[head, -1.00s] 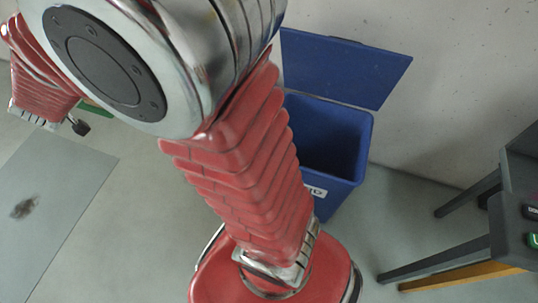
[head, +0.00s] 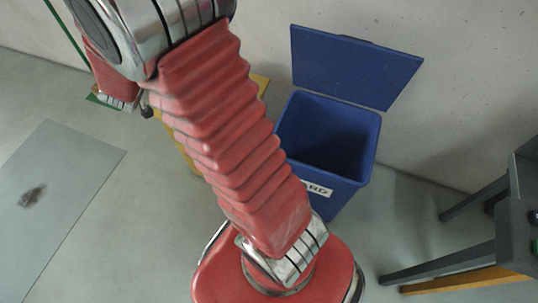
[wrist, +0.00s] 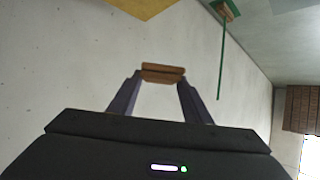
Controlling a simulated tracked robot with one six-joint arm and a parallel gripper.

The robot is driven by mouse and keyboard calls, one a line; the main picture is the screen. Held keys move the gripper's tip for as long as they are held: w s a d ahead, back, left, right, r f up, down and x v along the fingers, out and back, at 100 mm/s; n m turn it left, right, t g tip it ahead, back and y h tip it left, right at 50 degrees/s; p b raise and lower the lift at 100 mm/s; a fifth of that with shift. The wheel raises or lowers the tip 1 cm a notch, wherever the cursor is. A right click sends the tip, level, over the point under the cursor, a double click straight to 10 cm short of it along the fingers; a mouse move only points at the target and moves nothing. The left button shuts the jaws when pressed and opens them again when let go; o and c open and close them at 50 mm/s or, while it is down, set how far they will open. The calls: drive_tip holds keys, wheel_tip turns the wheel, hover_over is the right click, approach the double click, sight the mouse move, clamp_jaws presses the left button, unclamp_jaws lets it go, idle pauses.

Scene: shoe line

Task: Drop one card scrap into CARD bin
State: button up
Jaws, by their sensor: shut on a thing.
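In the wrist view, my gripper (wrist: 162,82) is shut on a small brown card scrap (wrist: 163,71), held across its fingertips. The gripper and the scrap do not show in the head view, where my red arm fills the middle and runs out to the upper left. The blue CARD bin (head: 354,166) stands on the floor against the wall, just right of my arm. Its lid (head: 355,65) is open and raised at the back. Its white label (head: 318,189) is partly hidden by my arm and reads "RD". The bin is not seen in the wrist view.
A dark stand (head: 520,200) with splayed legs is at the right. A yellow object (head: 261,84) is partly hidden behind my arm. A green pole (head: 65,35) shows at upper left, also in the wrist view (wrist: 221,65). A stained grey plate (head: 62,185) lies on open floor.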

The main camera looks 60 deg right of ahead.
drive_tip(key=s+d+f+m+g+h, duration=0.1)
drive_tip(key=s+d+f+m+g, duration=0.1)
drive_tip(key=s+d+f, duration=0.55)
drive_tip(key=s+d+f+m+g+h, duration=0.25)
drive_tip(key=s+d, duration=0.25)
drive_tip(key=d, duration=0.5)
drive_tip(key=s+d+f+m+g+h, duration=0.1)
drive_tip(key=s+d+f+m+g, duration=0.15)
drive_tip(key=s+d+f, duration=0.45)
drive_tip(key=s+d+f+m+g, duration=0.2)
drive_tip(key=s+d+f, duration=0.1)
drive_tip(key=s, duration=0.6)
drive_tip(key=s+d+f+m+g, duration=0.2)
drive_tip(key=s+f, duration=0.3)
drive_tip(key=s, duration=0.5)
drive_tip(key=s+d+f+m+g+y, duration=0.1)
drive_tip(key=s+d+f+m+g, duration=0.1)
drive_tip(key=s, duration=0.8)
wheel_tip(320, 180, down, 2)
drive_tip(key=d+m, duration=0.1)
drive_tip(key=d, duration=0.1)
drive_tip(key=shift+s+d+g, duration=0.2)
drive_tip(key=shift+d+g, duration=0.1)
drive_tip(key=shift+d, duration=0.05)
drive_tip(key=shift+f, duration=0.1)
drive_tip(key=shift+f, duration=0.1)
drive_tip(key=shift+f, duration=2.9)
